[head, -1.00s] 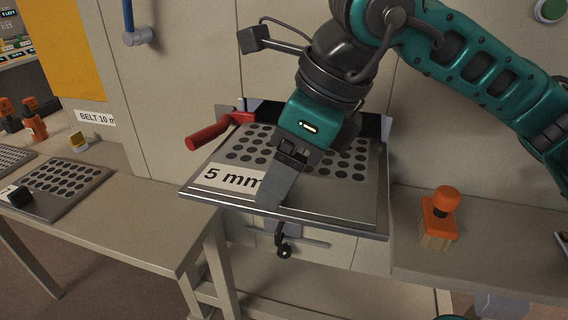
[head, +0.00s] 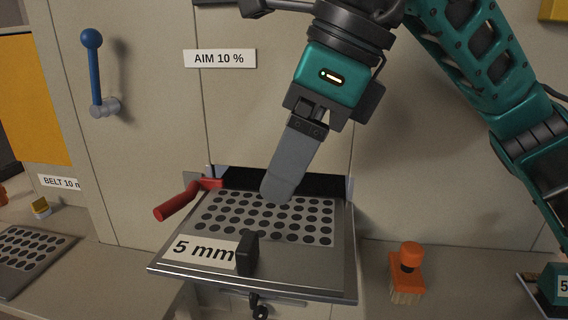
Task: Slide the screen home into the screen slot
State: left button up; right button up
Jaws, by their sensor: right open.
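The screen (head: 262,218) is a grey perforated plate with a white "5 mm" label and a black upright handle (head: 247,254) near its front edge. It lies flat on a metal ledge in front of the dark screen slot (head: 325,183) in the cabinet wall. Its front part sticks out of the slot; its back end is partly hidden. My right gripper (head: 276,192) is open, pointing down over the back of the screen, clear of the handle. Its fingers show nearly edge-on, overlapping. My left gripper is out of view.
A red lever (head: 180,203) sticks out left of the slot. A blue lever (head: 94,75) is on the wall. An orange-handled brush (head: 408,270) stands on the right bench. Another perforated plate (head: 28,250) lies on the left bench.

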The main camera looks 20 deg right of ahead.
aim_at(235, 234)
jog(key=k, duration=1)
